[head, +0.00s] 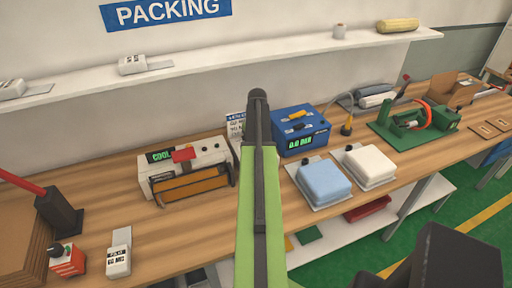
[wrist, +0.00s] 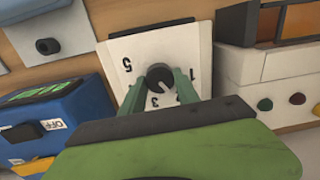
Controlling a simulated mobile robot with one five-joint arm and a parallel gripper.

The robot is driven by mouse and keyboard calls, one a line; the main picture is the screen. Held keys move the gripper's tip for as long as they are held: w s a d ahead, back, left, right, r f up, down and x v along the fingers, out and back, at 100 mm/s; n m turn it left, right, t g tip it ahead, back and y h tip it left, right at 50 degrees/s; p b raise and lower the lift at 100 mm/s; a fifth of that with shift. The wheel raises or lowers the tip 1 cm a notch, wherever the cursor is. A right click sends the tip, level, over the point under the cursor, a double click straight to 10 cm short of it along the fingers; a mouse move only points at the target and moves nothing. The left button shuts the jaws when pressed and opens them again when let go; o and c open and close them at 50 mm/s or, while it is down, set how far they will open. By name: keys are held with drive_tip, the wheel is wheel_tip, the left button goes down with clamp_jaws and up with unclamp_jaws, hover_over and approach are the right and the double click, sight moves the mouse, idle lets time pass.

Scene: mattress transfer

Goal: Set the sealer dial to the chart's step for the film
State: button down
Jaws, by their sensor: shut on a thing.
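A black round dial knob (wrist: 160,78) stands on a white plate (wrist: 138,52) with printed numbers, among them 5, 1 and 3. My gripper (wrist: 160,84) is shut on the knob, one green finger on each side. I cannot tell which number the knob points to. In the head view my arm hides the dial and my fingers. A white machine (head: 190,160) with a green "COOL" display and a red handle stands left of my arm. A small printed card with a blue heading (head: 235,127), possibly the chart, is partly hidden behind my arm; its text is unreadable.
A blue box (head: 301,128) reading "0.0 BAR" stands right of my arm. Pale blue (head: 325,180) and cream (head: 370,165) packs lie in front. A green machine (head: 415,120) is farther right. A shelf (head: 200,72) runs above.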

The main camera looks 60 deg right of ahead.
idle(0.4)
drive_tip(key=c, duration=0.9)
unclamp_jaws()
wheel_tip(320, 180, up, 18)
drive_tip(key=p, duration=1.7)
drive_tip(key=shift+d+f, duration=0.2)
drive_tip(key=shift+f, duration=0.05)
drive_tip(key=shift+s, duration=0.1)
